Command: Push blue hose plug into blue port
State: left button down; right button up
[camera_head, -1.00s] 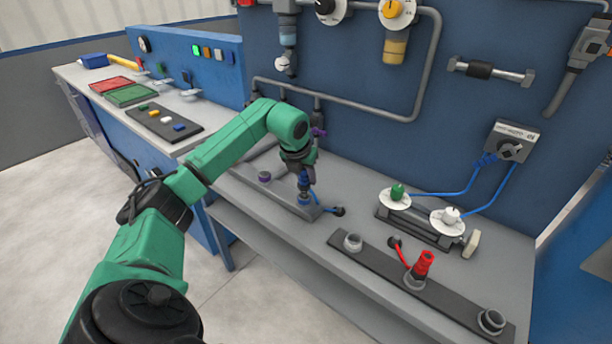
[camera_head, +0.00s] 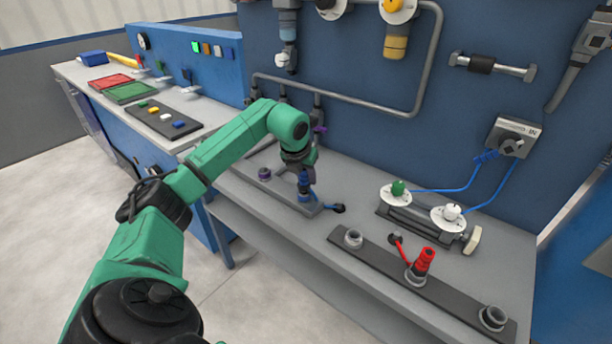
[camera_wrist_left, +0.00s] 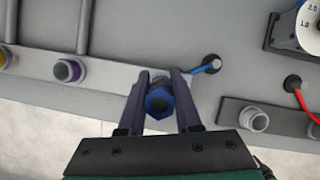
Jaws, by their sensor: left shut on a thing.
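My left gripper (camera_head: 304,176) points down over the bench. It is shut on the blue hose plug (camera_head: 305,189), which also shows between the two fingers in the left wrist view (camera_wrist_left: 159,101). A short blue hose (camera_wrist_left: 205,69) runs from beside the plug to a dark round outlet in the bench. The plug stands upright over a grey strip (camera_head: 272,190). The blue port is hidden beneath the plug and fingers, so I cannot tell how deep the plug sits. My right gripper is not in view.
A purple port (camera_head: 264,174) sits on the same strip. A red plug (camera_head: 424,262) stands on a dark strip with grey ports (camera_head: 352,239) to the right. Grey pipes (camera_head: 345,98) run along the blue wall.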

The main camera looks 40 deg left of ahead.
pick_arm(q)
jog(key=shift+f+b, duration=0.3)
jog(key=shift+f, duration=0.25)
jog(key=shift+f, duration=0.15)
jog(key=c, duration=0.5)
grip_release()
jog(key=v, duration=1.4)
jog(key=shift+s+r, duration=0.2)
jog(key=shift+r, duration=0.15)
jog(key=shift+f, duration=0.1)
